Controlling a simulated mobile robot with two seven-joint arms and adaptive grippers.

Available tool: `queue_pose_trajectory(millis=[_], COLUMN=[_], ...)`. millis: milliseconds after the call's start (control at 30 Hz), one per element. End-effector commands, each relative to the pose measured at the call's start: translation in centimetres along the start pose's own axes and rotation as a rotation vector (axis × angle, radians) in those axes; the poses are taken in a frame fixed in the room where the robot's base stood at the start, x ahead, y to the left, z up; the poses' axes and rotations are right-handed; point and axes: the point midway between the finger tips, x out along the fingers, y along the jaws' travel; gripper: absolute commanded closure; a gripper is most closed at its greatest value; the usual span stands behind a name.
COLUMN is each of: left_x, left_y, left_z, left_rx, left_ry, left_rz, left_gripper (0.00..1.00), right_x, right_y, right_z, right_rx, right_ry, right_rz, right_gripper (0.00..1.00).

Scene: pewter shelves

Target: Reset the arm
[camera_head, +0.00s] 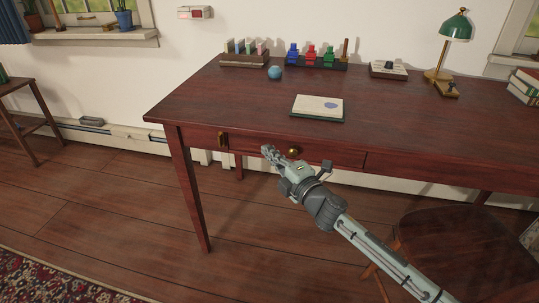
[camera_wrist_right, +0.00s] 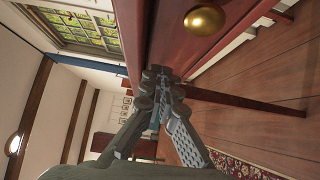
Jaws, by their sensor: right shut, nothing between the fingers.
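My right gripper (camera_head: 268,151) is shut and empty. It is in front of the drawer face of the dark red wooden desk (camera_head: 225,95), a little left of the round brass knob (camera_head: 293,153). In the right wrist view the closed fingers (camera_wrist_right: 160,75) point towards the desk's front, and the brass knob (camera_wrist_right: 206,18) is near the top, apart from them. The right arm comes in from the lower right. My left gripper is in neither view.
A notepad (camera_head: 318,107), a blue ball (camera_head: 275,73), coloured figures (camera_head: 311,53) on a rack and a green lamp (camera_head: 457,27) are on the desk. A wooden chair (camera_head: 455,245) stands at the lower right. The floor (camera_head: 110,190) to the left is clear.

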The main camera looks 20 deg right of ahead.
Motion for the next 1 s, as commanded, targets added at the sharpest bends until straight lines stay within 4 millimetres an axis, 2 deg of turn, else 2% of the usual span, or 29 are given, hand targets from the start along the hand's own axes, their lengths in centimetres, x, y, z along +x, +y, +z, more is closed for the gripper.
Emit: queue_pose_trajectory(millis=[100, 333, 500, 767, 867, 967, 1000], left_x=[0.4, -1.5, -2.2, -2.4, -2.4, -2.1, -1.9], left_y=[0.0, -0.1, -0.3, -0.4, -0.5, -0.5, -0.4], left_z=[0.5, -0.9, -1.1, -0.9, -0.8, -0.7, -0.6], left_rx=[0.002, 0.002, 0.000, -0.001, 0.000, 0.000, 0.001], left_ry=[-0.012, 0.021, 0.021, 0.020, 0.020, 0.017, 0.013], left_rz=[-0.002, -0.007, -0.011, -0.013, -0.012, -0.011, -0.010], left_gripper=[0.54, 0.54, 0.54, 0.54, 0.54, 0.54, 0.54], right_x=[-3.3, -8.0, -9.7, -10.3, -11.2, -13.7, -15.3], right_y=[-0.4, -0.3, -0.1, -0.6, -3.1, -8.0, -10.4], right_z=[-0.1, -0.2, -0.2, 0.3, 2.2, 4.5, 5.1], right_rx=[0.000, 0.001, 0.001, 0.037, 0.183, 0.425, 0.531], right_ry=[0.002, 0.002, 0.003, -0.027, -0.147, -0.349, -0.438], right_rz=[-0.006, -0.004, -0.002, -0.018, -0.087, -0.213, -0.274], right_gripper=[1.00, 1.00, 1.00, 1.00, 1.00, 1.00, 1.00])
